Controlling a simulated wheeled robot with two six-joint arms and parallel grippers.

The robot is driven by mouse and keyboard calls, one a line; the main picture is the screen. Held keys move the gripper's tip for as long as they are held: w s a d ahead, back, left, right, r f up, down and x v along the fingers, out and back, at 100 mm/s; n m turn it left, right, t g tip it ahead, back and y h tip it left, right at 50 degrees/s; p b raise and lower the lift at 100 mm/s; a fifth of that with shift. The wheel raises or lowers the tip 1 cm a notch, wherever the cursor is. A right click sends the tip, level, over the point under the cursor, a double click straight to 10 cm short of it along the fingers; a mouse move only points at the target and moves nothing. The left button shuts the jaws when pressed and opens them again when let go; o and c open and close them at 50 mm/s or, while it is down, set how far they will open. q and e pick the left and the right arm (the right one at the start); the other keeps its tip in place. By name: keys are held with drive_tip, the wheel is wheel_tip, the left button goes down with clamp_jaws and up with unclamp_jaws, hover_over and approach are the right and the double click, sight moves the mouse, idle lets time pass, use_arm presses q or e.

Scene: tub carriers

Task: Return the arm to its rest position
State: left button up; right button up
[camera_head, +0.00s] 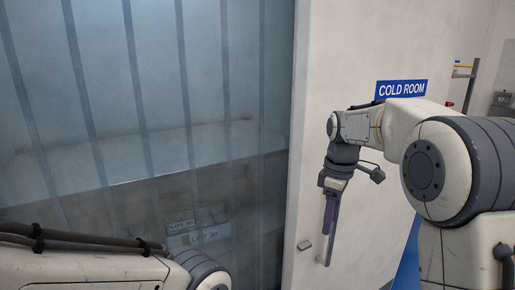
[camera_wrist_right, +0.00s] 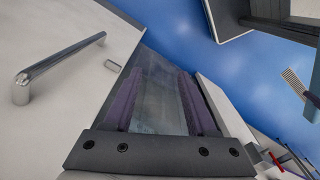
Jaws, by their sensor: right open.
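My right gripper (camera_head: 326,258) hangs down from my right arm in front of the white panel beside the strip curtain, its fingers seen nearly edge-on. In the right wrist view my right gripper (camera_wrist_right: 162,80) shows two purple-padded fingers standing apart, with nothing between them. The right arm is bent, with its forearm reaching left across the picture. Part of my left arm shows at the bottom left of the head view; its gripper is out of the picture.
A translucent strip curtain (camera_head: 150,120) fills the left, with a label reading LOT 30 (camera_head: 204,236) behind it. A blue COLD ROOM sign (camera_head: 401,89) is on the white wall (camera_head: 345,50). A metal handle (camera_wrist_right: 60,66) sticks out from a pale surface. Blue floor (camera_wrist_right: 185,35) shows beyond.

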drive_tip(key=s+a+f+m+b, duration=0.1)
drive_tip(key=s+a+f+b, duration=0.1)
drive_tip(key=s+a+f, duration=0.35)
drive_tip(key=s+a+f+m+b, duration=0.1)
drive_tip(key=s+a+f+b, duration=0.1)
drive_tip(key=s+a, duration=0.7)
drive_tip(key=s+f+m+b, duration=0.1)
drive_tip(key=s+f, duration=0.2)
drive_tip(key=s, duration=0.4)
drive_tip(key=s+d+f+m, duration=0.1)
drive_tip(key=s+f, duration=0.3)
drive_tip(key=s, duration=0.4)
drive_tip(key=shift+s+d+y+b, duration=0.25)
drive_tip(key=shift+y+b, duration=0.15)
drive_tip(key=shift+c, duration=0.8)
